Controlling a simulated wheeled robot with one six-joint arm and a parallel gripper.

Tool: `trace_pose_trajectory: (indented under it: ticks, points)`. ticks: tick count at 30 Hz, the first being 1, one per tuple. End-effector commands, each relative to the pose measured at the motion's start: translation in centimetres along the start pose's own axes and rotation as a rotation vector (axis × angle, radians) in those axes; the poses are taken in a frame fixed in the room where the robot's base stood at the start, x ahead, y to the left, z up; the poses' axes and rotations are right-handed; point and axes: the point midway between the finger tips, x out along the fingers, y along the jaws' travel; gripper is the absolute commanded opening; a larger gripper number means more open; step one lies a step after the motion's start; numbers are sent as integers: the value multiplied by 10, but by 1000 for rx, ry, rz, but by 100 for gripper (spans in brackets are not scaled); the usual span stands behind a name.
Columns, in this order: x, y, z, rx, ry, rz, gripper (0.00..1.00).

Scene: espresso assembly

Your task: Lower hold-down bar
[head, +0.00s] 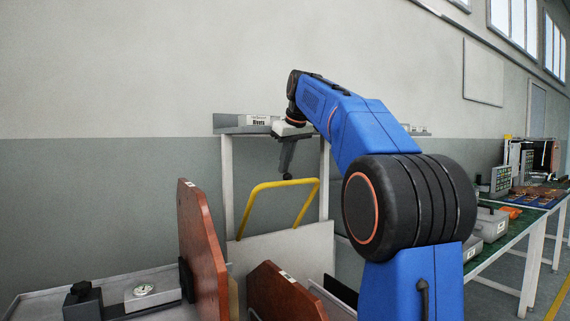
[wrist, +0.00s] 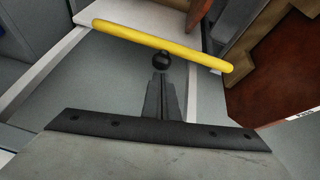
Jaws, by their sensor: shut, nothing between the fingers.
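The yellow hold-down bar (head: 268,185) is a bent tube standing raised above a pale panel in the head view. In the wrist view, its yellow crosspiece (wrist: 165,45) runs across the upper middle, sloping down to the right. My gripper (head: 287,170) points down at the bar's top from the far side of the blue arm. In the wrist view, my gripper (wrist: 162,85) is shut and empty, just below the crosspiece. A small black ball (wrist: 162,60) shows between the fingertips and the bar. I cannot tell whether the tips or ball touch the bar.
Reddish-brown panels (head: 203,245) stand upright at the front. A white frame with a shelf and labelled bin (head: 256,120) stands against the wall behind the bar. A grey bench (head: 45,290) with a gauge is at lower left, and a green-topped bench (head: 505,240) is at right.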

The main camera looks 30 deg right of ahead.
Motion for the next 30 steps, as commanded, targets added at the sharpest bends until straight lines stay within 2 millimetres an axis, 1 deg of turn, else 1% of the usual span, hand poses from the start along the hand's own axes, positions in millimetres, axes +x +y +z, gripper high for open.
trace_pose_trajectory:
  ticks: [8,14,20,30]
  points:
    - [-1,-1,4,1,13,2,0]
    - [-2,-2,18,4,54,10,0]
    - [-1,-6,41,8,126,21,0]
    - [7,-14,87,16,277,46,0]
